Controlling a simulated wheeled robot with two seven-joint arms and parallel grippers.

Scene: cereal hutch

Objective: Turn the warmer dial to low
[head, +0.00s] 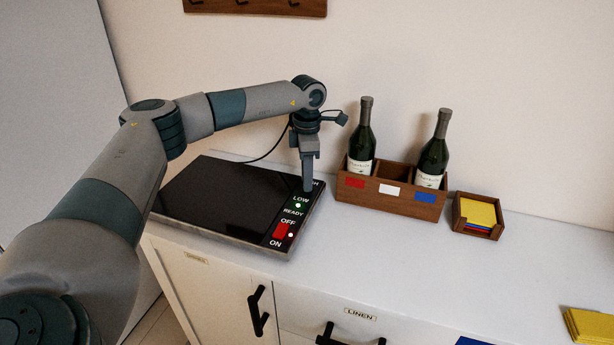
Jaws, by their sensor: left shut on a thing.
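The warmer (215,205) is a flat black plate with a control strip along its right side. The strip carries the words LOW, READY, OFF and ON, and a partly covered word ending in H at its far end. My left gripper (308,186) points straight down at the far end of this strip, beside the LOW label, and is shut on the dial. The fingers hide the dial, so I cannot tell which way it points. A green light (298,205) glows by READY. A red switch (281,230) sits between OFF and ON, with a small pale light beside it. My right gripper is out of view.
A wooden caddy (390,200) with two dark bottles stands just right of the warmer. Beyond it is a wooden holder (477,230) with yellow cards. A yellow stack (590,326) lies at the far right. The white counter (400,270) in front is mostly clear.

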